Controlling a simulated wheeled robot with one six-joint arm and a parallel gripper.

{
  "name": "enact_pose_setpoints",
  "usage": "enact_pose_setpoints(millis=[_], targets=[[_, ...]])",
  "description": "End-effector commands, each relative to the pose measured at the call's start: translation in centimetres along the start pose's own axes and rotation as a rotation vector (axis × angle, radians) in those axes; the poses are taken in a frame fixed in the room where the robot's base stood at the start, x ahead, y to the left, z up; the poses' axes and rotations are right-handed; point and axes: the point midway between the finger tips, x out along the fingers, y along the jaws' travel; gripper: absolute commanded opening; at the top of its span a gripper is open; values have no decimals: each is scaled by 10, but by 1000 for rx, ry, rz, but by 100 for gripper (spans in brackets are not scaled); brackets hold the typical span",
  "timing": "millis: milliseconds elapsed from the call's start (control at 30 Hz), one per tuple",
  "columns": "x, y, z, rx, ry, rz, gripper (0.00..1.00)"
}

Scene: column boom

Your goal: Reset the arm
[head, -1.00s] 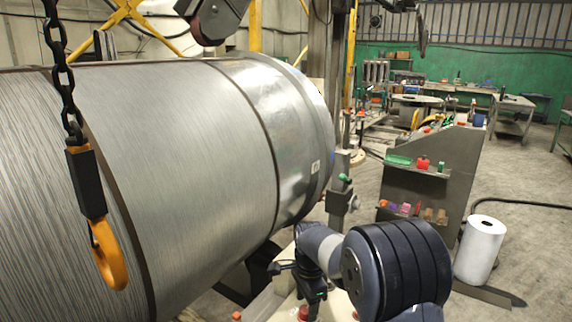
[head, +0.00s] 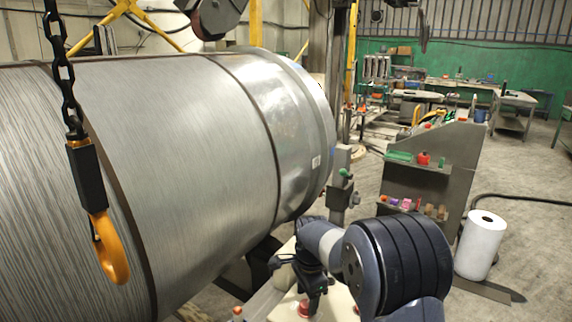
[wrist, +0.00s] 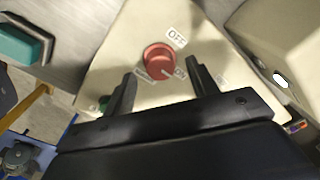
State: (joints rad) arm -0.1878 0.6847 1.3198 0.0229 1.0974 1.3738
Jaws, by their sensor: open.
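My gripper (wrist: 157,92) is open in the wrist view, its two black fingers spread apart with nothing between them. Beyond the fingertips is a red round knob (wrist: 159,61) on a cream panel (wrist: 130,40), with an "OFF" label above it and an "ON" label at its lower right. I cannot tell the distance from the fingers to the knob. In the head view my arm is bent at the lower middle, and my gripper (head: 308,300) points down at the cream panel, partly hidden.
A large metal drum (head: 200,150) fills the left. An orange hook (head: 110,248) hangs on a chain before it. A grey shelf stand (head: 430,170) and white roll (head: 481,245) stand at right. A green object (wrist: 22,44) is at the wrist view's upper left.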

Motion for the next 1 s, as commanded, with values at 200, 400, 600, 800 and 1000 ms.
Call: enact_pose_setpoints(millis=[200,400,600,800,1000], targets=[[-44,0,1,-1,1,-3,55],[-85,0,3,-1,1,-4,55],[-44,2,2,0,-1,7,55],[-4,1,0,0,-1,6,55],[25,0,-1,-34,-1,0,55]])
